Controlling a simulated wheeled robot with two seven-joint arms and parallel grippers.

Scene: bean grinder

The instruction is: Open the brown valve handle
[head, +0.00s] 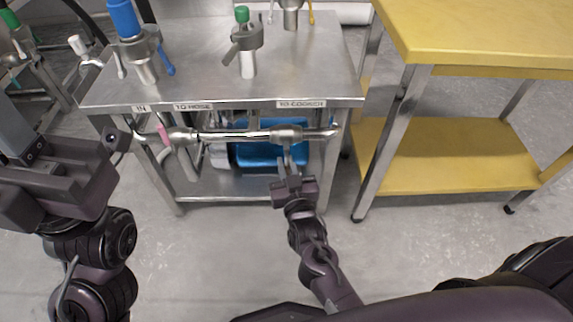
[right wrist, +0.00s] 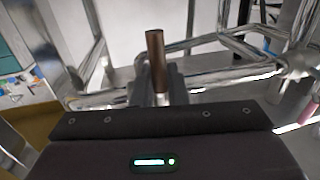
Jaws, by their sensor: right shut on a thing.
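The brown valve handle (right wrist: 156,60) stands up between the fingers of my right gripper (right wrist: 165,82) in the right wrist view. My right gripper (head: 287,165) is shut on it, below the valve (head: 286,132) on the pipe under the "TO COOKER" label. In the head view the fingers mostly hide the handle. My left gripper (head: 60,180) is at the left, away from the valve, and its fingertips do not show clearly.
The steel table (head: 195,70) carries several valves with blue and green handles. A pink handle (head: 163,133) is on the pipe at the left. A blue object (head: 262,155) sits under the table. A yellow shelf table (head: 450,155) stands at the right. The floor in front is clear.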

